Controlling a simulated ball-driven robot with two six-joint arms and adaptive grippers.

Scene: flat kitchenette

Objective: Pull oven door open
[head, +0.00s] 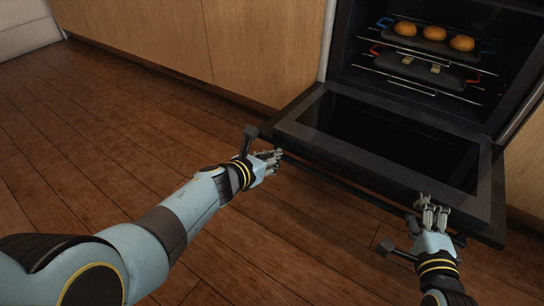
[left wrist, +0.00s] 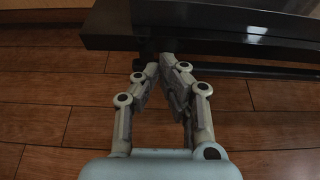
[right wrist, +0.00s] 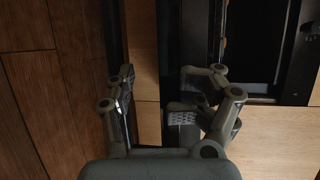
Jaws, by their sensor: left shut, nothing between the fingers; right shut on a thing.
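The oven door (head: 478,190) is folded down, far open and close to level, with its dark glass facing up. A dark handle bar (head: 345,183) runs along its front edge. My left gripper (head: 273,157) is at the door's left front corner; in the left wrist view its fingertips (left wrist: 160,62) meet with nothing between them, just by the door edge (left wrist: 115,40). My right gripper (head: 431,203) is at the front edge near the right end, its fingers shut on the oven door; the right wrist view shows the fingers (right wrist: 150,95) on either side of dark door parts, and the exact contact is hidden.
The oven cavity (head: 350,55) holds racks with a tray of buns (head: 434,33) and a second tray (head: 415,66) below. Wooden cabinet fronts (head: 265,45) stand left of the oven. The wooden floor (head: 110,140) in front is clear.

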